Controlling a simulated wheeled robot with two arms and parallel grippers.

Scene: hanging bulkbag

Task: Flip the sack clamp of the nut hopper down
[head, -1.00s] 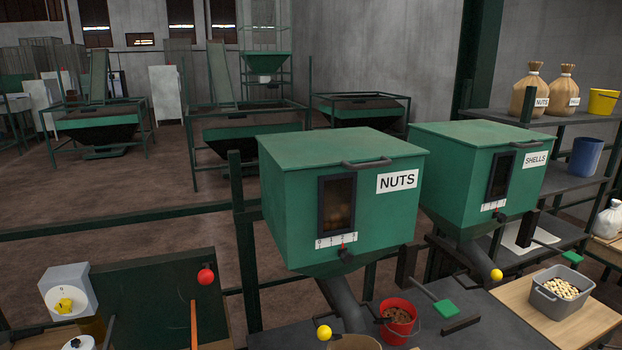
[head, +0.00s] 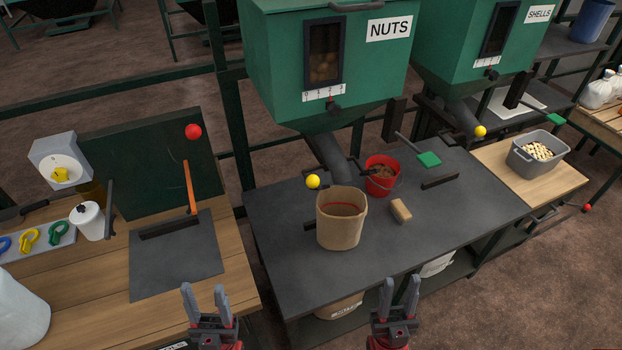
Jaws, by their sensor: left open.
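The green nut hopper (head: 260,60) labelled NUTS stands at upper middle, its grey spout (head: 326,158) sloping down behind an open paper sack (head: 340,220). A yellow ball knob (head: 313,181) sits beside the spout, above the sack's left rim. A lever with a green pad (head: 428,159) sticks out right of the hopper. I cannot tell which of these is the sack clamp. My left gripper (head: 205,301) is open and empty at the bottom, left of the dark bench. My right gripper (head: 400,292) is open and empty at the bottom, in front of the bench. Both are apart from the hopper.
A red bucket (head: 382,175) and a small tan block (head: 400,211) are on the dark bench (head: 455,225). The shells hopper (head: 455,50) and a grey bin (head: 537,152) are to the right. A wooden table (head: 90,320) with a white jar (head: 90,221) is at left.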

